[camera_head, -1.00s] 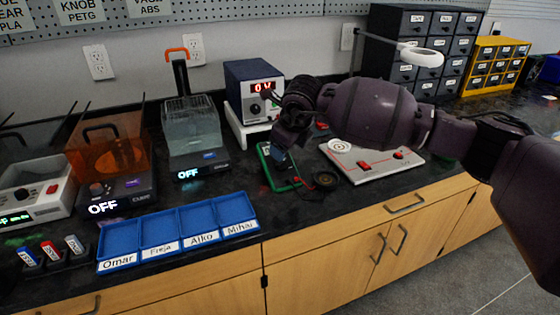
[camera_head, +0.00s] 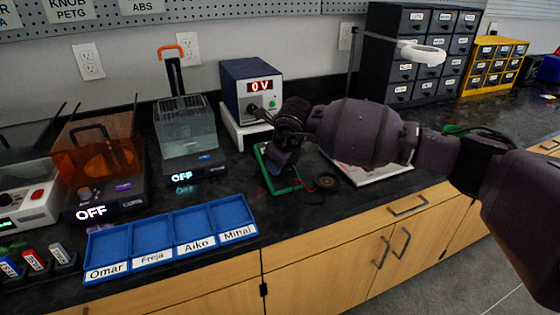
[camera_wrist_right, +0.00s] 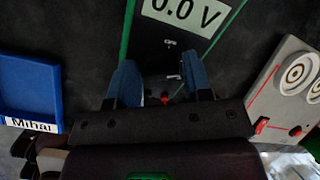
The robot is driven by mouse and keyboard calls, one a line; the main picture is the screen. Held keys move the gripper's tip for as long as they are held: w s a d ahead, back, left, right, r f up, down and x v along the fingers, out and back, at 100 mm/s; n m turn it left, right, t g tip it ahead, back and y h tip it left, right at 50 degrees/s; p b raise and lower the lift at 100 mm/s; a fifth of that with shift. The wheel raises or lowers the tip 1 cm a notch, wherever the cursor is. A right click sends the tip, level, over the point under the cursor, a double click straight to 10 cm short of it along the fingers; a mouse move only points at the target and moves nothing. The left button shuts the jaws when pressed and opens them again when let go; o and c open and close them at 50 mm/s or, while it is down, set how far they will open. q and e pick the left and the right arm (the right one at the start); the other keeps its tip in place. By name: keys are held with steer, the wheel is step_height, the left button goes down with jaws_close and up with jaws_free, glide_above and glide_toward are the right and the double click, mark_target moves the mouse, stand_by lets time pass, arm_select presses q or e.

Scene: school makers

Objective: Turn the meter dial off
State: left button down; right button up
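The meter (camera_head: 263,176) is a dark handheld unit with a green edge, lying on the black counter in the head view. In the right wrist view, the meter (camera_wrist_right: 204,46) shows 0.0 V on its screen, with small white marks below it. My right gripper (camera_head: 284,164) is low over the meter and hides much of its face. In the wrist view, the right gripper's (camera_wrist_right: 160,75) blue fingertips are apart, with dark meter face and a small red spot between them. I cannot make out the dial or its setting. My left gripper is not in view.
A blue power supply (camera_head: 237,87) reading 0 V stands behind the meter. A grey board (camera_head: 374,174) with red parts lies to the right, partly behind my arm. A blue labelled tray (camera_head: 150,262) is to the left. Dark cables lie near the meter.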

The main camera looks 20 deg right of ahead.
steer(key=c, duration=0.5)
steer(key=shift+n, duration=0.3)
steer(key=shift+r+n+p, duration=0.1)
steer(key=shift+n+p, duration=0.3)
steer(key=shift+n, duration=0.5)
steer(key=n, duration=0.2)
steer(key=shift+a+n+p, duration=0.1)
steer(key=shift+n+p, duration=0.2)
steer(key=n, duration=0.3)
steer(key=shift+s+p, duration=0.1)
steer(key=shift+p, duration=0.2)
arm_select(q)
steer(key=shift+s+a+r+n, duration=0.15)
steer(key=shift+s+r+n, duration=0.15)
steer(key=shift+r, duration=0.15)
arm_select(e)
steer(key=shift+s+f+n, duration=0.1)
steer(key=shift+f+n, duration=0.1)
steer(key=shift+n, duration=1.8)
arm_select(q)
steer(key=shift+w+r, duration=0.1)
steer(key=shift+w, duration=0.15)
